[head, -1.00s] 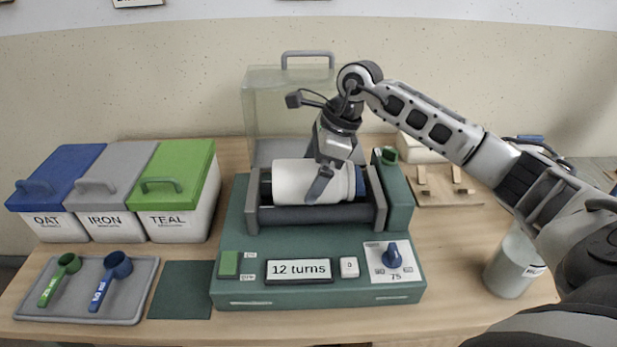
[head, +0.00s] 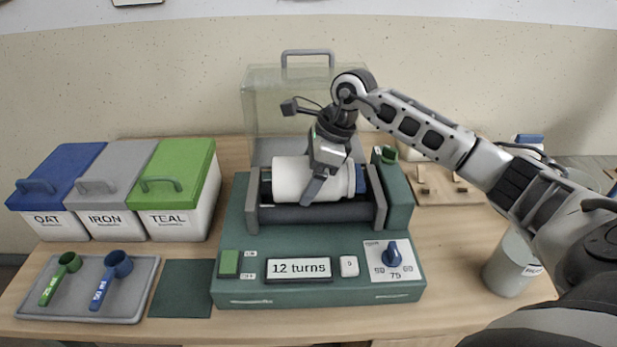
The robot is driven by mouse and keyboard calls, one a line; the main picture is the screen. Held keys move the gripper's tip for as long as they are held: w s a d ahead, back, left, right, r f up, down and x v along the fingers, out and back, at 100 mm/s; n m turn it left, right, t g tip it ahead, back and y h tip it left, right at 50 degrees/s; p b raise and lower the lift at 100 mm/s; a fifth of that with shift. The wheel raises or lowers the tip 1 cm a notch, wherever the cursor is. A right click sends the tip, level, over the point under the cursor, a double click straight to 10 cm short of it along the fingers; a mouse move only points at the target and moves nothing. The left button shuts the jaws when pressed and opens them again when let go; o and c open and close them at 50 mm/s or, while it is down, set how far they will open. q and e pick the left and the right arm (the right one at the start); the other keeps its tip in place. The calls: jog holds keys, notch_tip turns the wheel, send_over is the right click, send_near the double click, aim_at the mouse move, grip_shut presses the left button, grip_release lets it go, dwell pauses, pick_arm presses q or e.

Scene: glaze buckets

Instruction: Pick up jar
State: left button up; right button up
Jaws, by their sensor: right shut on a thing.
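The far finger is hidden behind the jar. The jar appears to lie at the dark rollers (head: 310,214); I cannot tell whether it still touches them. My left gripper is not in view.
Lidded buckets in blue (head: 62,175), grey (head: 118,175) and green (head: 180,180) stand at left. A tray (head: 140,300) holds two scoops. A clear guard (head: 265,110) stands behind the machine. A grey container (head: 508,265) is at right. A dark mat (head: 180,289) lies bare.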

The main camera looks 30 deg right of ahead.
jog(key=shift+w+r, duration=0.1)
jog(key=shift+r, duration=0.55)
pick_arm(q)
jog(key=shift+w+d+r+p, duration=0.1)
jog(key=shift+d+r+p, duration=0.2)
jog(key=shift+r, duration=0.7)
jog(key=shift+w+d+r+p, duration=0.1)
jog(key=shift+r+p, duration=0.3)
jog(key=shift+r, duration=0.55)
pick_arm(e)
jog(key=s+a+r, duration=0.2)
jog(key=s+r, duration=1.2)
jog(key=r, duration=0.3)
jog(key=shift+r, duration=0.3)
